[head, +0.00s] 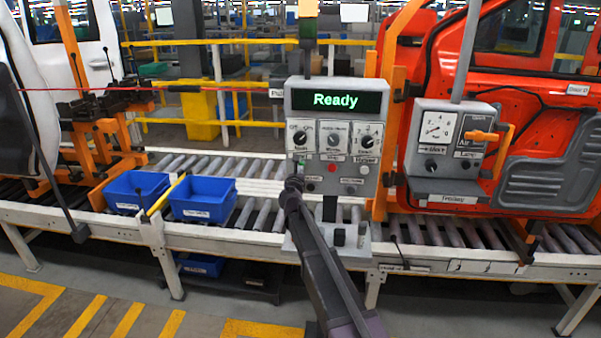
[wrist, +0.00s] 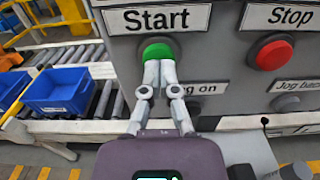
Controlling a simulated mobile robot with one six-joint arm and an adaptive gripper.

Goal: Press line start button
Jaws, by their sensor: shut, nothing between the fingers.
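The green start button (wrist: 158,48) sits under a "Start" label on a grey control panel (wrist: 210,100). My gripper (wrist: 160,68) is shut and empty, and its fingertips overlap the lower part of the button in the wrist view. I cannot tell whether they touch it or stop just short. In the head view the panel's display (head: 336,100) reads "Ready", and my gripper (head: 294,182) is at the panel's lower left, hiding part of the area around the button.
A red stop button (wrist: 272,54) is to the right of the green one, with "Jog" labels below. Blue bins (head: 203,199) stand on the roller conveyor at left. An orange door (head: 555,130) and a gauge box (head: 448,145) are at right.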

